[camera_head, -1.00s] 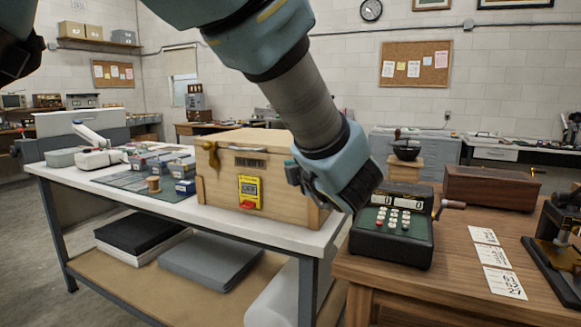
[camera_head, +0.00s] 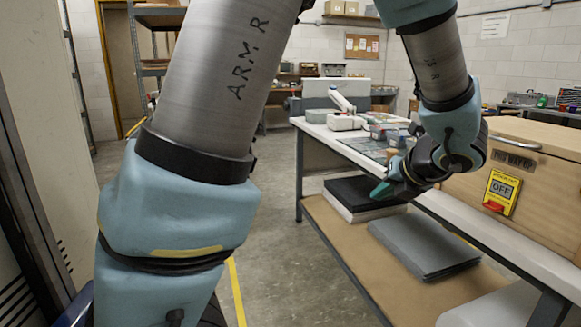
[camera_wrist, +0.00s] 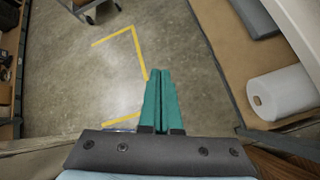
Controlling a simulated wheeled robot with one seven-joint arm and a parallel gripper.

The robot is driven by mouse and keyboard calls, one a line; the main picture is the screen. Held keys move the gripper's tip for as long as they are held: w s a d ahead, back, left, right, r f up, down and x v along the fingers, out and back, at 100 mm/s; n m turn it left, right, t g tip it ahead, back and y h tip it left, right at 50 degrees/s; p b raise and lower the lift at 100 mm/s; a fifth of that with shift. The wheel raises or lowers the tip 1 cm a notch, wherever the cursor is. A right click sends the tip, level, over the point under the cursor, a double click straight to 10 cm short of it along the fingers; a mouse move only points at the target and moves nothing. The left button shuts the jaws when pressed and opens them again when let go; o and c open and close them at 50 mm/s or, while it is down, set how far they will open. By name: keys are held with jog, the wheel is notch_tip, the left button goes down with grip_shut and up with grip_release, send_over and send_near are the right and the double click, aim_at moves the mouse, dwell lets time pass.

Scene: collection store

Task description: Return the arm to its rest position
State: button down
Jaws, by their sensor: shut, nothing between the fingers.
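My gripper (camera_head: 380,190) is in the head view, in front of the near edge of the white workbench (camera_head: 478,228), its teal fingertips pointing left. In the wrist view my gripper (camera_wrist: 160,75) shows its two teal fingers pressed together, with nothing between them. Below them is bare concrete floor (camera_wrist: 110,70) with yellow tape lines. My arm fills much of the left and middle of the head view and hides part of the room behind it.
A wooden box (camera_head: 560,165) with a yellow switch plate reading OFF stands on the bench at right. The lower shelf (camera_head: 340,235) holds a black stack (camera_head: 360,193) and grey sheets (camera_head: 425,245). A white roll (camera_wrist: 280,93) lies on it. Open floor (camera_head: 275,200) lies left of the bench.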

jog(key=s+a+f+m+g, duration=0.1)
jog(key=a+m+g, duration=0.1)
jog(key=a+m, duration=0.7)
jog(key=s+a+f+m+g+h+p, duration=0.1)
jog(key=s+a+f+m+g, duration=0.1)
jog(key=a+m, duration=0.8)
jog(key=s+a+f+m+g+h+p, duration=0.1)
jog(key=a+f+m+g, duration=0.1)
jog(key=a+m, duration=0.8)
jog(key=m+g, duration=0.1)
jog(key=m, duration=0.4)
jog(key=shift+s+f+g, duration=0.25)
jog(key=shift+s+g, duration=0.05)
jog(key=shift+s, duration=0.1)
jog(key=shift+d+m, duration=0.15)
jog(key=shift+m, duration=0.15)
